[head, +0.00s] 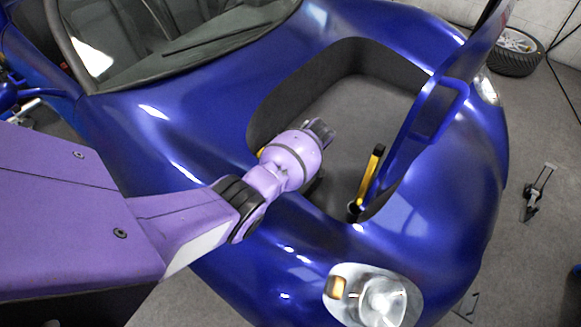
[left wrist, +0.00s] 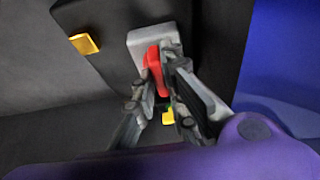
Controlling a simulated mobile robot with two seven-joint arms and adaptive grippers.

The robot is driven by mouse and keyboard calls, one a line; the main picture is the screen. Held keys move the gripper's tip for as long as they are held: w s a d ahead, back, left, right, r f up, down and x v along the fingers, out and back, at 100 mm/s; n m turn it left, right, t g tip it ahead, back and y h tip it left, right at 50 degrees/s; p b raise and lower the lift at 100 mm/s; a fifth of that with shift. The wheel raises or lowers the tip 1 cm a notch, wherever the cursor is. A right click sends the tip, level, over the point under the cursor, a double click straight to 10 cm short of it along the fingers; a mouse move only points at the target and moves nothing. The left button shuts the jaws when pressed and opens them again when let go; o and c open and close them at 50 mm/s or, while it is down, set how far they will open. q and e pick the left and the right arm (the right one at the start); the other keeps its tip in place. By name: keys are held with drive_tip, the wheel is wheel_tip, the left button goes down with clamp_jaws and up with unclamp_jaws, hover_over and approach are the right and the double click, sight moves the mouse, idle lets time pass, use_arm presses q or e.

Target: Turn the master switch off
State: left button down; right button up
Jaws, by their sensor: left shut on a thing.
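In the left wrist view, the master switch has a red handle (left wrist: 154,68) on a light grey plate (left wrist: 142,40), fixed to a dark panel. My left gripper (left wrist: 165,75) has its two dark fingers on either side of the red handle and is shut on it. In the head view, my purple left arm reaches into the open front compartment of the blue car, and my left gripper (head: 322,130) is inside its near left side. The switch is hidden there behind the arm and gripper. My right gripper is not in view.
The compartment floor (head: 350,115) is grey and clear. The raised blue lid (head: 425,120) stands at its right, with a yellow strut (head: 370,177) below it. Yellow tabs (left wrist: 85,44) sit near the switch. A headlight (head: 385,300) and a wheel (head: 515,48) also show.

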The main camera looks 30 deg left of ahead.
use_arm(q)
drive_tip(key=shift+a, duration=0.1)
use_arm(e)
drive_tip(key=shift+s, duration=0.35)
use_arm(q)
drive_tip(key=c, duration=1.8)
unclamp_jaws()
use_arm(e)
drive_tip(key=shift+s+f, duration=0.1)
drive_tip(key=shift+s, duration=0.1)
use_arm(q)
drive_tip(key=shift+r, duration=0.2)
drive_tip(key=v, duration=1.1)
drive_tip(key=shift+d+r, duration=0.25)
drive_tip(key=shift+r, duration=0.05)
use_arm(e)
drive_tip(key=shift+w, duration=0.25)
